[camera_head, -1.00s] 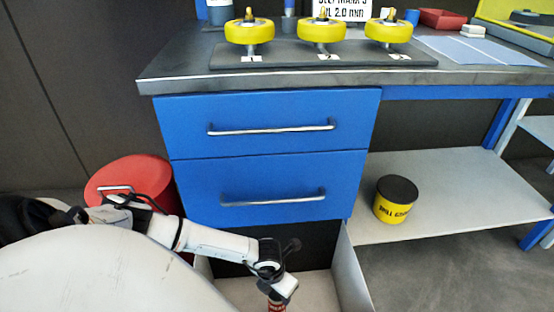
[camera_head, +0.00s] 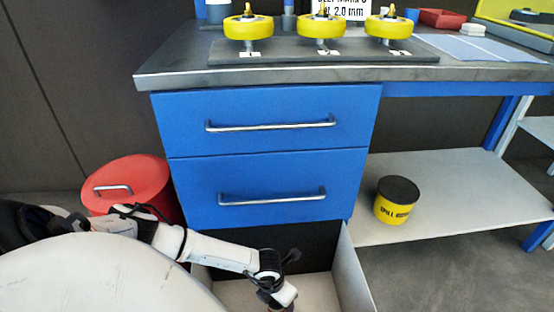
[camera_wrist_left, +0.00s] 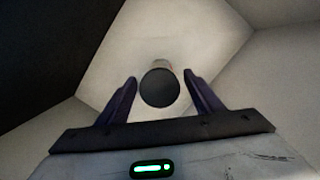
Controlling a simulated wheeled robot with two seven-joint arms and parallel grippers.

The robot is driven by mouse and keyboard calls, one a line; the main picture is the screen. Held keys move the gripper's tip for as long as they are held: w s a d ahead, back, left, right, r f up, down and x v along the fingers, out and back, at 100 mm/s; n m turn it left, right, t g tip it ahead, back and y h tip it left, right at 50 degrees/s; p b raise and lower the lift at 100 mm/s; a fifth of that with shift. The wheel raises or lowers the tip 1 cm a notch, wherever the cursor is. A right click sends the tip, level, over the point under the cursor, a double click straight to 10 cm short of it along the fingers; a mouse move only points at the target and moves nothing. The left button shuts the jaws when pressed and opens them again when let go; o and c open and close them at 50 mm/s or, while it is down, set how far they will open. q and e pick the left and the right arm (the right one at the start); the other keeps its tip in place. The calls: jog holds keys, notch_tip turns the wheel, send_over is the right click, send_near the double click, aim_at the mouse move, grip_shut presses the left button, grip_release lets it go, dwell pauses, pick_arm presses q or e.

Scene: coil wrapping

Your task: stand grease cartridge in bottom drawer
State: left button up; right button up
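The grease cartridge (camera_wrist_left: 160,88) shows in the left wrist view as a dark round end with a little of a pale part behind it. It is between the two fingers of my left gripper (camera_wrist_left: 161,76), with a narrow gap beside it, so the gripper looks open around it. The open bottom drawer (camera_head: 350,271) has pale walls and a pale floor. In the head view my left wrist reaches down into it at the bottom edge; the fingers and cartridge are out of frame there. My right gripper is not in view.
Two shut blue drawers, an upper (camera_head: 262,105) and a lower (camera_head: 280,170), are above the open one. A red bin (camera_head: 140,180) stands left of the cabinet. A yellow can with a black lid (camera_head: 397,200) is on the shelf at right. Yellow wheels stand on the bench (camera_head: 180,74).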

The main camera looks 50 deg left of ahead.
pick_arm(q)
jog(key=shift+r, duration=0.2)
notch_tip(320, 180, up, 12)
jog(key=s+p, duration=0.1)
jog(key=p, duration=0.4)
jog(key=shift+s+f, duration=0.15)
jog(key=shift+s, duration=0.25)
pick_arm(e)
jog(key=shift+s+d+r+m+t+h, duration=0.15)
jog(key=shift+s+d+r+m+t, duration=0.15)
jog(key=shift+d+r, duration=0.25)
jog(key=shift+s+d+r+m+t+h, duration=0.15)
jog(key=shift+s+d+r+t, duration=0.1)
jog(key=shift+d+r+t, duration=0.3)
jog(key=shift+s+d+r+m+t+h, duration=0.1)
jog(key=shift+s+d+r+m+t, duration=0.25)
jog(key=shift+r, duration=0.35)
pick_arm(q)
jog(key=shift+d, duration=0.1)
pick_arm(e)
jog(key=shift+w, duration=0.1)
